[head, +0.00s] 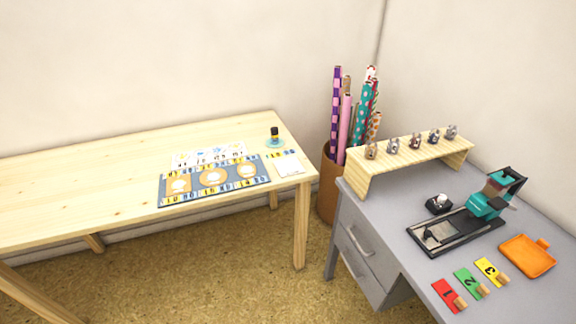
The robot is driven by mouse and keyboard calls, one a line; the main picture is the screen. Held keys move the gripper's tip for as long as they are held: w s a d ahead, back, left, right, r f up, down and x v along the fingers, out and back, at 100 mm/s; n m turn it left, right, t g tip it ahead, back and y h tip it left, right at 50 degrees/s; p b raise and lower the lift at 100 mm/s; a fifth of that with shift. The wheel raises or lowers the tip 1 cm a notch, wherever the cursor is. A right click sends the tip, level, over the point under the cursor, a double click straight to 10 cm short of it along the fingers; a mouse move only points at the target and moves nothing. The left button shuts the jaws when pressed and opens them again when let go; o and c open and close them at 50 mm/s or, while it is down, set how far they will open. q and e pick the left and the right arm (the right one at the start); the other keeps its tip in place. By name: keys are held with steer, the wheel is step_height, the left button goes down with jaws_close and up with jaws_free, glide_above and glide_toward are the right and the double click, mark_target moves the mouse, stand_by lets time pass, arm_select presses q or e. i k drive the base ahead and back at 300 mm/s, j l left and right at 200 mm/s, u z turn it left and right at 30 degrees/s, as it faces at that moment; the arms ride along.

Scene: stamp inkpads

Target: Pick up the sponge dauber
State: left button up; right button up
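A small upright object with a dark top and a yellow band (274,132), which looks like the sponge dauber, stands on a pale blue round saucer (278,143). They are near the back right corner of the light wooden table (90,185). The object is small in the picture, so its details cannot be told. Neither of my grippers shows in the head view.
A blue patterned mat (220,191) and white sheet (208,154) lie left of the saucer. Brown bin (328,190) with paper rolls stands beyond the table. Grey desk (390,215) holds wooden shelf (410,152), teal press (487,202), orange tray (527,257). Table's left is clear.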

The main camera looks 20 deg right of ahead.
mark_target(275, 131)
steer(key=i+l+u, duration=0.15)
steer(key=i, duration=0.3)
steer(key=i+l+u, duration=0.15)
steer(key=i+l, duration=0.15)
steer(key=i, duration=0.15)
steer(key=i+l+u, duration=0.15)
steer(key=i+l, duration=0.15)
steer(key=i, duration=0.15)
